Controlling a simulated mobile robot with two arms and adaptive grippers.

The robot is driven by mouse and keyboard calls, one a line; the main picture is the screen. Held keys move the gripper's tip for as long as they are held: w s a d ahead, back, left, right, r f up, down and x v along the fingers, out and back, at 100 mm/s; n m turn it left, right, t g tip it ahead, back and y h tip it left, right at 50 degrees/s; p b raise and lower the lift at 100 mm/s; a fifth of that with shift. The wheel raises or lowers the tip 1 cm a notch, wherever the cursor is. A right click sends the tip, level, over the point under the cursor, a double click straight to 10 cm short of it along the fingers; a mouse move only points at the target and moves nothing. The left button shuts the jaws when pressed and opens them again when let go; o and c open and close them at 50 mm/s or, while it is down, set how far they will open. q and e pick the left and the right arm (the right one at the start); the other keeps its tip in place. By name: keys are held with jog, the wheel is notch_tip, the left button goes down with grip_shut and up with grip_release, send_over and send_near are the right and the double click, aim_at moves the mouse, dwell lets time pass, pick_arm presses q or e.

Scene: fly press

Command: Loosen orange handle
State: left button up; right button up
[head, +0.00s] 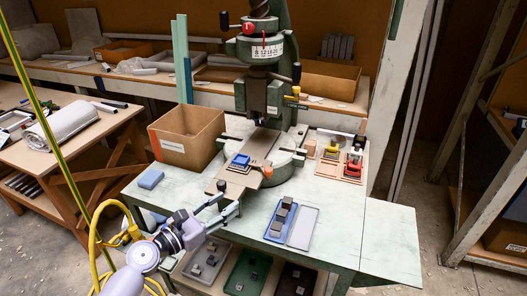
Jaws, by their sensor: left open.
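A small orange handle (267,172) sits at the right edge of a flat brown plate (233,188) under the green fly press (262,52). A blue block-like part (241,160) rests on that plate. My left gripper (226,198) is open and empty, with its dark fingers at the front left corner of the plate. It is lower and to the left of the orange handle, apart from it. Whether a finger touches the plate is hard to tell. My right gripper is not in view.
A cardboard box (187,136) stands left of the press. A blue tray (272,222) with grey blocks and a grey tray (303,228) lie at the front. Red and yellow clamps (345,157) stand on a board at right. The bench's right end (390,225) is clear.

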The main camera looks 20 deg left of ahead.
aim_at(266, 172)
pick_arm(q)
jog(key=r+x, duration=0.1)
jog(key=x, duration=0.4)
jog(key=p+x, duration=0.1)
jog(key=x, duration=0.4)
jog(key=r+x, duration=0.1)
jog(key=x, duration=0.5)
jog(key=shift+d+r+p, duration=0.3)
jog(key=shift+p, duration=0.1)
jog(key=shift+w+d, duration=0.2)
jog(key=shift+w, duration=0.25)
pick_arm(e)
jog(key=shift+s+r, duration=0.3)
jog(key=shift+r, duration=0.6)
pick_arm(q)
jog(key=shift+c, duration=0.5)
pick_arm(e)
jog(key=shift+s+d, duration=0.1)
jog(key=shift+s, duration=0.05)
pick_arm(q)
grip_shut()
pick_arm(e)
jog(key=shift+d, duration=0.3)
